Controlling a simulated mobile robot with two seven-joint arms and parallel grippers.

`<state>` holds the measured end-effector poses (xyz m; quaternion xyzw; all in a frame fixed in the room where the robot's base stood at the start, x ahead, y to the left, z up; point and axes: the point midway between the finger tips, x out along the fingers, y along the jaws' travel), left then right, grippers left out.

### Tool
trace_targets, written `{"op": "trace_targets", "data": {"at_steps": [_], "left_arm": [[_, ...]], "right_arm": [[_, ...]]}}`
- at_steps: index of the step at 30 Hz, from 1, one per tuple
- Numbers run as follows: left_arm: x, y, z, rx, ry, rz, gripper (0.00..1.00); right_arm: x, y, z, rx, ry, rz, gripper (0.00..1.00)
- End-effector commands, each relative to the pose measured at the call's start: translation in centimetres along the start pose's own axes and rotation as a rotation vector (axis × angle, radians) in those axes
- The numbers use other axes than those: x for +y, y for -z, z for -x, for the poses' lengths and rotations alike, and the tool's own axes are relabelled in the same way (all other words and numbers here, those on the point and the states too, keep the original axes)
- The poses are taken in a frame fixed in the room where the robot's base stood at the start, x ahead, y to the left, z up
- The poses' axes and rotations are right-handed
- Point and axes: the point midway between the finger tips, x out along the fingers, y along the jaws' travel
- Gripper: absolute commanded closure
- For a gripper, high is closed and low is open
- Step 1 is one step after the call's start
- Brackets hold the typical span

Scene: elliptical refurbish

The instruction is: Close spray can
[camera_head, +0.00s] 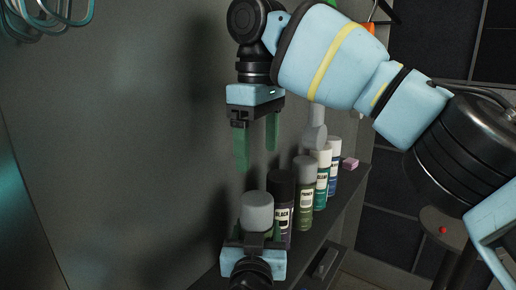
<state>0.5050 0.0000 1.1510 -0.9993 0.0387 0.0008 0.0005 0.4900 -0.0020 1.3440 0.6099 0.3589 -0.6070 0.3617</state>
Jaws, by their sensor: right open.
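A spray can with a grey cap (257,211) stands upright at the bottom centre, and its body is mostly hidden behind my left gripper. My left gripper (255,236) comes up from the bottom edge, with its green fingers on either side of the can below the cap; it appears shut on the can. My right gripper (256,150) hangs above the cap, pointing down. Its two green fingers are apart, with nothing between them, and there is a gap between their tips and the cap.
A row of spray cans stands on a narrow dark shelf (347,205): a black one (281,212), a green one (305,195) and white-topped ones (322,180). A pink block (350,163) lies behind them. A grey wall (130,140) rises at the left. A round stool (447,228) stands at the right.

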Motion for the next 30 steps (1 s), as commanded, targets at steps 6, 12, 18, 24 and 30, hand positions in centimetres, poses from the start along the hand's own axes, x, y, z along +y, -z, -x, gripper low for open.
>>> {"op": "trace_targets", "data": {"at_steps": [6, 12, 18, 24, 30], "left_arm": [[0.1, 0.1, 0.0, 0.001, -0.002, 0.002, 0.25], [0.0, 0.1, 0.0, 0.001, -0.001, 0.001, 0.16], [0.1, 0.1, 0.3, 0.001, -0.002, 0.001, 0.16], [0.1, 0.0, 2.7, 0.001, -0.003, 0.001, 0.16], [0.0, 0.0, 5.8, 0.001, -0.003, 0.002, 0.16]], "right_arm": [[0.0, 0.0, 0.0, 0.000, 0.000, -0.001, 0.18], [0.0, 0.0, 0.0, 0.000, 0.000, -0.001, 0.18], [0.1, 0.0, -0.1, 0.000, 0.000, -0.001, 0.18], [0.2, 0.1, -0.4, -0.003, 0.005, -0.001, 0.18], [0.1, 0.0, -0.3, -0.002, 0.004, -0.001, 0.18]]}}
